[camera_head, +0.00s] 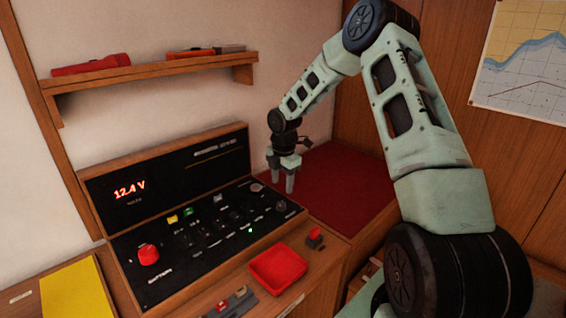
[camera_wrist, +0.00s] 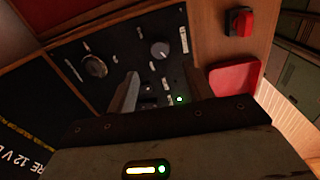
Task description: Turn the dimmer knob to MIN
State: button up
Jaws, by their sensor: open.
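A small grey round knob (camera_wrist: 160,50) with a pale mark is on the black panel in the wrist view, beyond my fingertips and between their lines. It is probably the dimmer knob; its lettering is too small to read. In the head view it appears as a small dark knob (camera_head: 281,206) near the panel's right end. A larger round fitting (camera_wrist: 95,66) lies to its left in the wrist view and shows in the head view (camera_head: 257,187). My gripper (camera_head: 282,186) is open and empty, fingers down, above the right end of the panel (camera_head: 150,285), apart from the knob.
A big red knob (camera_head: 148,254) is at the panel's left. Switches and a lit green lamp (camera_wrist: 179,99) are on the panel. An upright display board (camera_head: 170,165) stands behind. A shelf (camera_head: 160,73) hangs above.

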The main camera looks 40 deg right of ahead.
notch_tip(320, 180, up, 9)
jog(key=b, duration=0.1)
jog(key=shift+s, duration=0.25)
dwell(0.4)
jog(key=s+a+r+m+b, duration=0.15)
jog(key=s+a, duration=0.25)
jog(key=a, duration=0.9)
jog(key=s+a+m, duration=0.2)
jog(key=s+a, duration=0.3)
jog(key=a, duration=0.8)
jog(key=s+a+m+b, duration=0.1)
jog(key=s+a+m, duration=0.2)
jog(key=s, duration=0.9)
jog(key=s+a+f+m, duration=0.1)
jog(key=s+a+m, duration=0.2)
jog(key=s+a, duration=0.5)
jog(key=s, duration=0.4)
jog(key=shift+a+f+g+y+b, duration=0.2)
jog(key=shift+g+y+b, duration=0.1)
jog(key=shift+b, duration=0.1)
jog(key=shift+m, duration=0.25)
